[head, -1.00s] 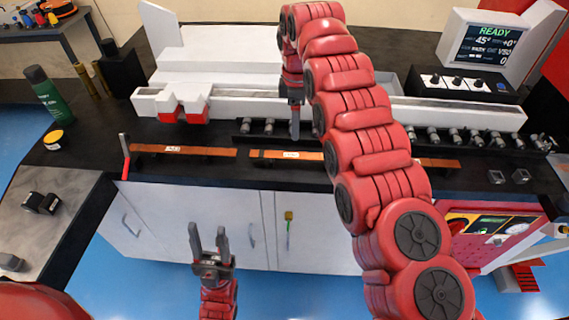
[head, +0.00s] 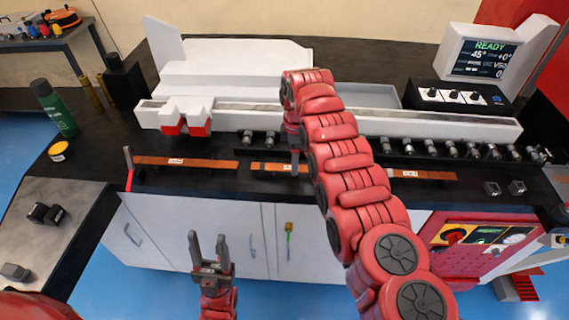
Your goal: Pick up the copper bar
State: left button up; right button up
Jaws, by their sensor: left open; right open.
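Several labelled copper bars lie in a row along the front of the black bench. The left bar (head: 210,164) lies fully in view, and the middle bar (head: 264,168) is partly hidden by my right arm. A right bar (head: 425,175) shows beyond the arm. My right gripper (head: 295,169) points down at the middle bar, right of its white label. It is open, but whether its fingers straddle or touch the bar cannot be seen. My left gripper (head: 208,245) is open and empty, fingers up, in front of the cabinets.
Behind the bars stand a row of metal rollers (head: 450,150) and the long white bender bed (head: 240,117). A red-handled lever (head: 129,170) stands at the left bar's end. A green bottle (head: 57,110) is at the left. The control screen (head: 488,58) reads READY.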

jog(key=shift+f, duration=0.7)
grip_shut()
